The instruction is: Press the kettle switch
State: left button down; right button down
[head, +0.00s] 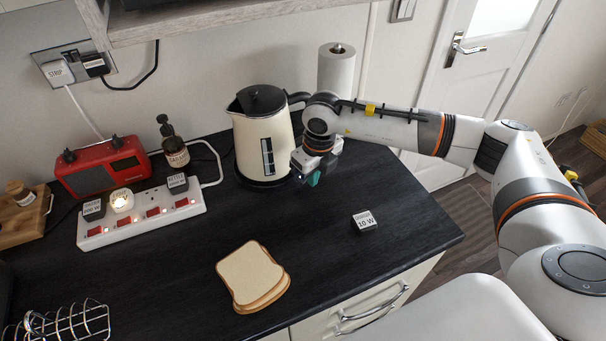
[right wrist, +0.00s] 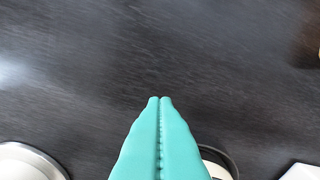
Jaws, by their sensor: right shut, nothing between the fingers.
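The cream kettle (head: 262,145) with a black lid and black handle stands upright on its dark base at the back of the black worktop. Its dark window strip faces forward. I cannot make out the kettle switch; the right gripper and wrist cover the kettle's right side. My right gripper (head: 313,181) is low, just right of the kettle, and points down toward the worktop. Whether it touches the kettle I cannot tell. In the right wrist view its teal fingers (right wrist: 160,99) are together and empty above the dark worktop. My left gripper is not in view.
A white power strip (head: 139,220) with red switches and plugs lies left of the kettle, beside a red radio (head: 102,168) and a dark bottle (head: 174,148). Bread slices (head: 251,275) and a small labelled block (head: 364,221) lie in front. A paper roll (head: 336,72) stands behind.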

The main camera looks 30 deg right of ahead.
jog(key=shift+r, duration=0.3)
notch_tip(320, 180, up, 11)
jog(key=s+b, duration=0.1)
jog(key=b, duration=0.2)
jog(key=shift+d+r, duration=0.15)
jog(key=shift+r, duration=0.05)
jog(key=shift+s, duration=0.1)
